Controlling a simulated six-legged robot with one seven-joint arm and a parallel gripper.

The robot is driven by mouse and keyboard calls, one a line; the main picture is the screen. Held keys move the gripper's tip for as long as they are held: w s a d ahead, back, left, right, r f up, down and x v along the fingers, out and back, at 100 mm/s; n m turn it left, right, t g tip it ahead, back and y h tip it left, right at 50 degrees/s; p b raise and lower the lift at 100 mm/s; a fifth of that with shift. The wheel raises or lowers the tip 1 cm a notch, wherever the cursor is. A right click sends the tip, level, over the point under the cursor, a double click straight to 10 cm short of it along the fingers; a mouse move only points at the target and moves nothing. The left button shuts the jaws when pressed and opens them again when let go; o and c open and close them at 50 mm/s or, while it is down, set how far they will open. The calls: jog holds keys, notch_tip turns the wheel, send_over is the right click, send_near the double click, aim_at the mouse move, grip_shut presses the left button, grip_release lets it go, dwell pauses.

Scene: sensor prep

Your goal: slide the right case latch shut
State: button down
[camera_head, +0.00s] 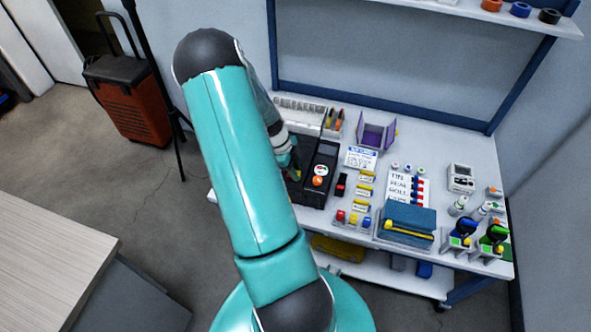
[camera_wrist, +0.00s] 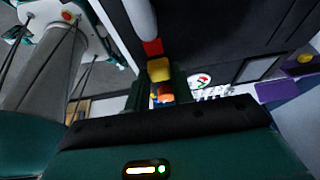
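A black case (camera_head: 322,160) with a round red-and-white label and an orange knob stands on the white bench, just right of my arm. Its dark body (camera_wrist: 225,30) fills the upper part of the wrist view. My gripper (camera_head: 294,170) is low at the case's left side, partly hidden by my arm. In the wrist view my gripper (camera_wrist: 161,82) has its fingers apart, with a yellow block (camera_wrist: 159,70) showing between or just beyond them. A red piece (camera_wrist: 152,47) lies beyond it. I cannot tell which piece is the right latch, or whether the fingers touch the block.
A blue box (camera_head: 408,217) with a yellow bar, a purple holder (camera_head: 375,133), a white sign (camera_head: 361,157) and several small coloured parts crowd the bench to the right. A shelf (camera_head: 480,12) hangs above. A red wheeled case (camera_head: 135,105) stands on the floor at left.

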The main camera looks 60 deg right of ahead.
jog(key=shift+w+a, duration=0.15)
jog(key=shift+w, duration=1.15)
jog(key=c, duration=1.2)
grip_release()
jog(key=shift+w, duration=0.1)
jog(key=shift+r, duration=0.15)
jog(key=v, duration=1.3)
jog(key=shift+r, duration=0.3)
jog(key=shift+w+a, duration=0.1)
jog(key=shift+a, duration=0.05)
